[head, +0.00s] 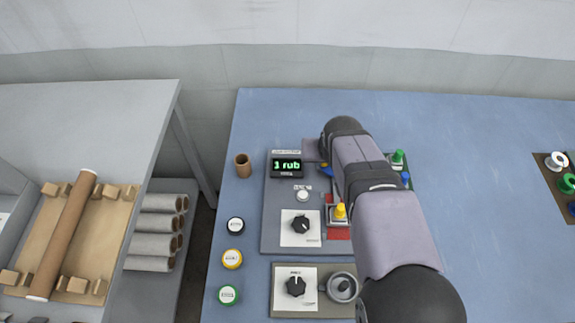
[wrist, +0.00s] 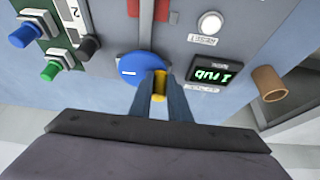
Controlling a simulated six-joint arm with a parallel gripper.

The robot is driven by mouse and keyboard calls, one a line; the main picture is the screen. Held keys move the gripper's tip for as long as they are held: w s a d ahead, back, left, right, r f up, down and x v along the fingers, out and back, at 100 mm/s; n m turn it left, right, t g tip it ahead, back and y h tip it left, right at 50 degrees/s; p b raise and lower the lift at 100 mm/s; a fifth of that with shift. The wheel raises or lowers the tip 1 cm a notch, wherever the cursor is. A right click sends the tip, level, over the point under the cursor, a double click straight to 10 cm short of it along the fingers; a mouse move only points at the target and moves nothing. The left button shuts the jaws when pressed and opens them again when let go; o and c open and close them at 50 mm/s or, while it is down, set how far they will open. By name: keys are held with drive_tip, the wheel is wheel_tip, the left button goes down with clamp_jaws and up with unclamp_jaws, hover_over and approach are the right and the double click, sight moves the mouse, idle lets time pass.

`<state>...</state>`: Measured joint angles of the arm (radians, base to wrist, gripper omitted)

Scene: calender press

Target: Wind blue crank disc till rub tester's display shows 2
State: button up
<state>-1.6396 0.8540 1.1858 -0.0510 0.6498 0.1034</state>
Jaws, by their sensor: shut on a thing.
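The blue crank disc (wrist: 136,70) lies flat on the grey panel in the wrist view, with a white mark on its face. A yellow crank handle (wrist: 160,84) stands near its edge. My gripper (wrist: 161,92) is shut on this handle, one finger on each side. In the head view only a sliver of the blue disc (head: 326,172) shows; my arm hides the rest. The rub tester's display (head: 287,166) reads "1 rub" in green; it also shows upside down in the wrist view (wrist: 213,74).
A round white button (head: 302,195) and a black dial (head: 300,225) sit below the display. A yellow-topped part (head: 340,212) stands by a red strip. Green (head: 398,157) and blue (head: 406,179) knobs are to the right. A brown tube (head: 243,166) stands left.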

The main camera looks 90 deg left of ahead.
drive_tip(key=shift+s+f, duration=0.3)
drive_tip(key=shift+f, duration=0.15)
drive_tip(key=shift+w+a+r+p, duration=0.1)
drive_tip(key=shift+a+r+p, duration=0.1)
drive_tip(key=shift+a+p, duration=0.25)
drive_tip(key=shift+w+a+f, duration=0.1)
drive_tip(key=shift+a, duration=0.3)
